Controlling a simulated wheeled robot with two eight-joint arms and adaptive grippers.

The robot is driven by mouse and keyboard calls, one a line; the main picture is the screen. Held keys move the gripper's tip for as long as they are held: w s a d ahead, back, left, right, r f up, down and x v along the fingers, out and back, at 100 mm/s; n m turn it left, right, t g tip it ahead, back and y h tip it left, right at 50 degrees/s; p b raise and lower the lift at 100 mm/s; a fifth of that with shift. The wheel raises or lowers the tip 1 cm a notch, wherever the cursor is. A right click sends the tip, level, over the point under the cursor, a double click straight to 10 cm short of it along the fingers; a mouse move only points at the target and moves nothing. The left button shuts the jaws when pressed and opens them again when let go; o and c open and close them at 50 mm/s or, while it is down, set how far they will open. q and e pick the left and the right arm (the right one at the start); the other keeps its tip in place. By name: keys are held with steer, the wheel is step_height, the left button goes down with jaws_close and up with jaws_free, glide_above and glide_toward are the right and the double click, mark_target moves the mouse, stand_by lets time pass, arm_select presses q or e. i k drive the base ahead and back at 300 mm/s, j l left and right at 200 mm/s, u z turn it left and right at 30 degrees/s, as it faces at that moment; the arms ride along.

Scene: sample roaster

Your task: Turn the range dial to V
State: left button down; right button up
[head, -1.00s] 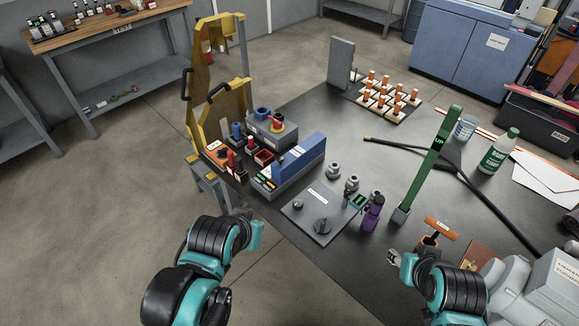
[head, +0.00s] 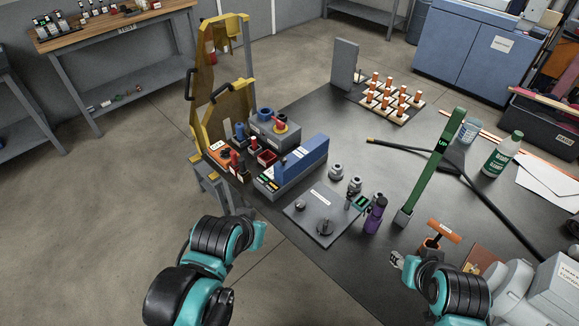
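A flat grey panel (head: 312,228) lies near the table's front edge, with a small white label on it. The markings and pointer positions are too small to read. My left gripper (head: 247,214) is left of the panel, off the table edge, mostly hidden behind its own wrist. My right gripper (head: 395,259) is to the right of the panel, apart from it. Neither touches a dial, and their finger gaps are unclear.
A purple bottle (head: 375,215) and a small meter with a green screen (head: 360,203) stand right of the panel. A blue-grey box (head: 303,160) is behind it. A green post (head: 433,170) and an orange-handled tool (head: 443,231) stand farther right.

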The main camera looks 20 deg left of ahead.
mark_target(226, 151)
steer(key=i+j, duration=0.15)
steer(key=j, duration=0.25)
steer(key=i+j, duration=0.15)
steer(key=j, duration=0.25)
steer(key=i+j+u, duration=0.1)
steer(key=j, duration=0.25)
steer(key=i+j, duration=0.25)
steer(key=j, duration=0.15)
steer(key=i+j, duration=0.2)
steer(key=j, duration=0.15)
steer(key=i+j+u, duration=0.1)
steer(key=j, duration=0.3)
steer(key=i, duration=0.05)
